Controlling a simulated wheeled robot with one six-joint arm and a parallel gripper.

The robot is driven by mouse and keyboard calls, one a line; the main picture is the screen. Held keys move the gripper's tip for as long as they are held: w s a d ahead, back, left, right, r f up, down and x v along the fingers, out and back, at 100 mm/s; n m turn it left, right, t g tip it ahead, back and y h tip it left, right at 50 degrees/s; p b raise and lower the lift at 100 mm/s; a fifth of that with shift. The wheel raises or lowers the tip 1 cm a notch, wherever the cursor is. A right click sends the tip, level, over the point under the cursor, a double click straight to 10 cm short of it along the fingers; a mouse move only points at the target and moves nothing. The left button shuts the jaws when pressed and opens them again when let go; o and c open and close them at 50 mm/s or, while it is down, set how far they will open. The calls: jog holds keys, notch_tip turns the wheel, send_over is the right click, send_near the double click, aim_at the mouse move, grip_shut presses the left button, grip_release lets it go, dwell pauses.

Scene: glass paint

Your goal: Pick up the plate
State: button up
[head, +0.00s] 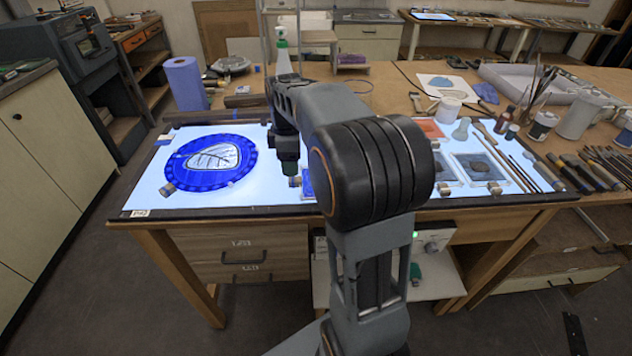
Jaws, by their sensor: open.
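A round blue plate (243,175) lies flat on the left part of the lit light table (145,195). Its middle carries a pale leaf-shaped picture with dark lines. My gripper (289,170) points down to the right of the plate, apart from it, above the light table. It is open, with nothing seen between the jaws. My arm covers the middle of the light table and part of a blue piece beside the gripper.
Small blocks (168,188) stand at the plate's edge. A blue paper roll (186,84) and a spray bottle (283,62) stand behind the light table. Framed pieces (480,167), brushes and jars crowd the right side. The light table's far left front is clear.

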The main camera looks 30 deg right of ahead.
aim_at(291, 179)
jog(key=shift+a+f, duration=0.1)
jog(key=shift+f, duration=2.9)
jog(key=c, duration=1.1)
jog(key=shift+o, duration=0.2)
jog(key=shift+r, duration=0.1)
